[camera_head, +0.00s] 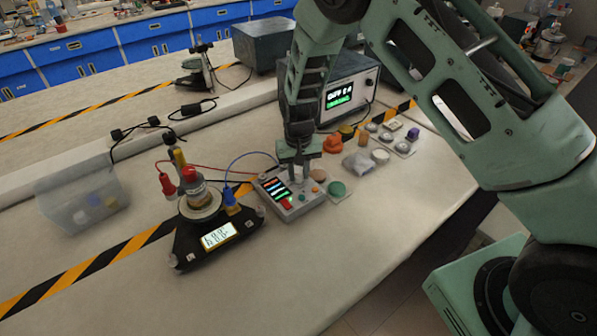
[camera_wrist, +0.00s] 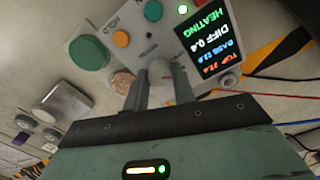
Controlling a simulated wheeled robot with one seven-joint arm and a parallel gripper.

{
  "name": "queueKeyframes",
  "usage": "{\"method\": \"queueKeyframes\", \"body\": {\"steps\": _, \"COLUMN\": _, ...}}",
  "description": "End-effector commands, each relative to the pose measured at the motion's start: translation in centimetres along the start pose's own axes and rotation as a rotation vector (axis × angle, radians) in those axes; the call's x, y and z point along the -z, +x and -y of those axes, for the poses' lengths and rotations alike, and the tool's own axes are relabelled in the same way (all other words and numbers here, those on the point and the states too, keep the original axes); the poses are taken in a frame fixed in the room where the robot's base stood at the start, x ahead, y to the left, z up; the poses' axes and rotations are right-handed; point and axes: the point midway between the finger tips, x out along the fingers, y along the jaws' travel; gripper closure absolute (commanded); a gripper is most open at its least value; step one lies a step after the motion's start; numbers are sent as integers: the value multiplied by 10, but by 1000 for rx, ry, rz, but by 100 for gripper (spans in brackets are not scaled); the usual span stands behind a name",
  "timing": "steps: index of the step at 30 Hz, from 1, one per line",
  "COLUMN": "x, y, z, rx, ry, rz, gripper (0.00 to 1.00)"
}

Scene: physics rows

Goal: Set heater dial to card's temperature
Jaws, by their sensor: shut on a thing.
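The grey control box (camera_head: 303,204) stands on the bench in the middle of the head view. It also shows in the wrist view (camera_wrist: 118,14), with a lit screen (camera_wrist: 207,45) reading HEATING and DIFF 0.4; its smaller lines are hard to read. My gripper (camera_head: 299,172) points down at the box. In the wrist view my gripper (camera_wrist: 160,78) is shut on a pale dial (camera_wrist: 160,68), mostly hidden between the fingers. A pale panel with dark figures (camera_head: 220,236) is on the black three-cornered stand (camera_head: 188,246); I cannot tell whether it is the card.
A metal vessel (camera_head: 200,200) with red and blue plugs and leads sits on the stand. A clear bin (camera_head: 82,198) is at the left. A larger box with a screen (camera_head: 350,95) stands behind. Several small blocks and discs lie right of the control box; the front bench is clear.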

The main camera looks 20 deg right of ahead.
Motion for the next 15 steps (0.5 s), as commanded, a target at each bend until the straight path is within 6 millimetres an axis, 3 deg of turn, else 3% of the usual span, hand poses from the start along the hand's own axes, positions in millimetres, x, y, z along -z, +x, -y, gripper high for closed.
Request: {"method": "queueKeyframes", "body": {"steps": 15, "x": 1, "y": -1, "z": 0, "rx": 1, "ry": 193, "rz": -2, "gripper": 97}}
